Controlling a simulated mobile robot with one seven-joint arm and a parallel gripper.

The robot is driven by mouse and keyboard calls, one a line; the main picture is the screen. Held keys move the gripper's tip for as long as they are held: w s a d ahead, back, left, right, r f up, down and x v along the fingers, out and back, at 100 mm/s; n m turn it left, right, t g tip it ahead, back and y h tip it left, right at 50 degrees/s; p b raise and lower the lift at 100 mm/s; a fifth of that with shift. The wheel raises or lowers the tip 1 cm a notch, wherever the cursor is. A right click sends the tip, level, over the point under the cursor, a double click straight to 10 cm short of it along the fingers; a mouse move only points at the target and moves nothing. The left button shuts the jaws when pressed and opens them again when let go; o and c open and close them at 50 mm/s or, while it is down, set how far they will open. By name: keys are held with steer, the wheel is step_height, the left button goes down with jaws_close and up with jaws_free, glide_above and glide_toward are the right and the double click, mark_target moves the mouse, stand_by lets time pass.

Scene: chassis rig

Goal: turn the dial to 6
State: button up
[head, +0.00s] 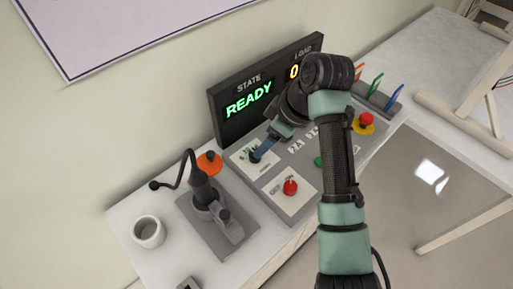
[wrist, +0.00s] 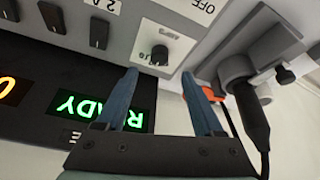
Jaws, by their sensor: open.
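The dial (wrist: 160,54) is a small dark knob on a white plate, with small markings around it, in the wrist view. In the head view the dial (head: 254,157) shows at the upper left of the grey panel, partly covered by my gripper. My gripper (wrist: 160,75) is open, with its two blue fingers on either side of the dial in the wrist view and nothing held. In the head view my gripper (head: 262,150) reaches down to the dial from the right. I cannot tell whether the fingers touch it. The dial's pointer setting is too small to read.
A display (head: 249,100) reading READY and 0 stands behind the panel. A red knob (head: 290,187), an orange part (head: 209,162) and a dark device with a curved cable (head: 205,195) are close by. A white mug (head: 148,232) stands at left.

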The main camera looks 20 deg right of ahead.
steer(key=x, duration=0.7)
steer(key=shift+w+a+f, duration=0.1)
steer(key=shift+w+f, duration=0.05)
steer(key=shift+f, duration=0.05)
jaws_close()
